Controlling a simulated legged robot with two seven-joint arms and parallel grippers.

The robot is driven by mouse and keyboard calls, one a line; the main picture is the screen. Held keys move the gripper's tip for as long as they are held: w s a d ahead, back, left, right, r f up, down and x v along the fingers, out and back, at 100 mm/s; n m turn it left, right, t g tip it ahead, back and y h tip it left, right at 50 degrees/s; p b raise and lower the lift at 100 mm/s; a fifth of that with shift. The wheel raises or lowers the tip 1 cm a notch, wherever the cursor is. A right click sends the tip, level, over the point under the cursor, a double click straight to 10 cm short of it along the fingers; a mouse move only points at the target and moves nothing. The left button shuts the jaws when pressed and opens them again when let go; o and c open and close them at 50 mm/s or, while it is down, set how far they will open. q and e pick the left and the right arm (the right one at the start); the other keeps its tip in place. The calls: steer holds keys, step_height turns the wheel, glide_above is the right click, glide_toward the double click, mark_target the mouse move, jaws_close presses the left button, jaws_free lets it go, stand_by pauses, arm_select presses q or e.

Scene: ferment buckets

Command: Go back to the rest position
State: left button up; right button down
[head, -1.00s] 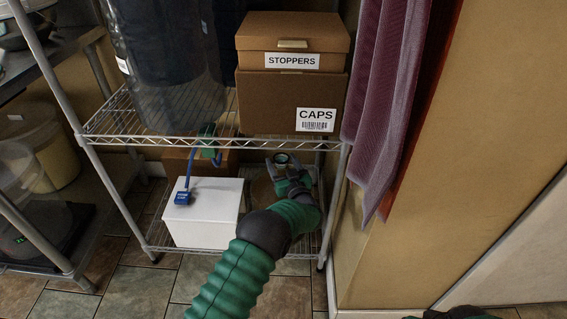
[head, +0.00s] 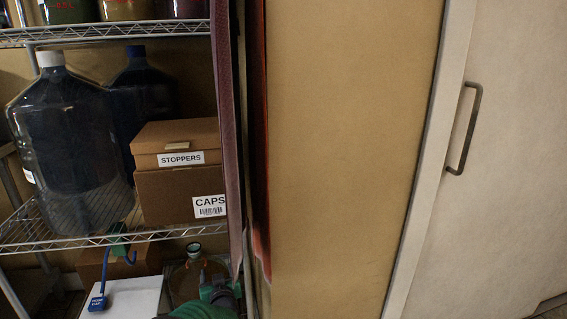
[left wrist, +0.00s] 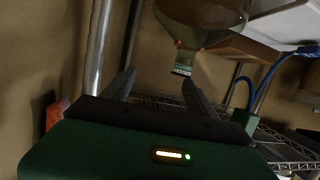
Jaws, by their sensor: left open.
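My left gripper (head: 215,284) is at the bottom of the head view, in front of the lower shelf, close to a clear jug (head: 184,282). In the left wrist view the two fingers (left wrist: 158,84) are spread with nothing between them. The jug (left wrist: 196,28) shows there upside down, its narrow neck just beyond the fingertips and apparently apart from them. Most of the jug's body is cut off or hidden by my gripper in the head view. My right gripper is not in view.
A wire rack (head: 70,243) holds large carboys (head: 70,140) and boxes marked STOPPERS and CAPS (head: 180,195). A white box (head: 130,300) and blue-tagged hook (head: 97,303) are below. A hanging cloth (head: 226,130), tan wall (head: 350,150) and handled door (head: 490,180) stand right.

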arm_select(q)
steer(key=s+d+f+m+g+h, duration=0.25)
steer(key=s+g, duration=0.35)
steer(key=s, duration=1.5)
steer(key=s+d+f+m+g+h, duration=0.1)
steer(key=s+d+m+g+h, duration=0.3)
steer(key=s, duration=1.6)
step_height(320, 180, up, 40)
steer(key=a+n+g+y+p, duration=0.1)
steer(key=a+n+p, duration=0.1)
steer(key=p, duration=3.8)
steer(key=shift+w+r, duration=0.2)
steer(key=shift+r, duration=0.05)
steer(key=shift+a, duration=0.1)
